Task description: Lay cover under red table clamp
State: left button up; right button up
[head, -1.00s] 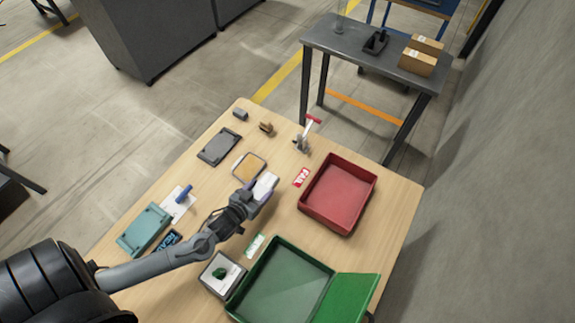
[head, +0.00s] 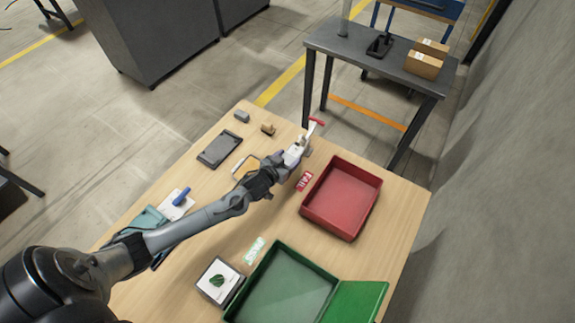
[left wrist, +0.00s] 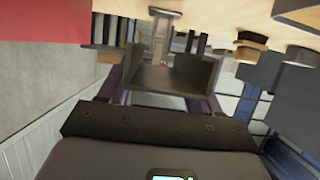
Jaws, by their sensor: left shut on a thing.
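The red-handled table clamp (head: 314,123) stands at the far edge of the wooden table. My left gripper (head: 284,163) is shut on the light cover (head: 293,155) and holds it right beside the clamp, on its near side. In the left wrist view the cover (left wrist: 172,78) is a dark, shaded channel shape between my purple fingers (left wrist: 165,88). A blurred upright part just beyond it appears to be the clamp (left wrist: 162,30). I cannot tell whether the cover touches the table or the clamp. My right gripper is not in view.
A red tray (head: 318,212) and FAIL label (head: 304,181) lie right of the gripper. A green open box (head: 245,305) is at the front.

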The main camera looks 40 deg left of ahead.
aim_at(288, 164)
pick_arm(q)
notch_tip(288, 164, down, 3)
jog(key=shift+w+f+b, duration=0.15)
jog(key=shift+b, duration=0.65)
jog(key=shift+f, duration=0.15)
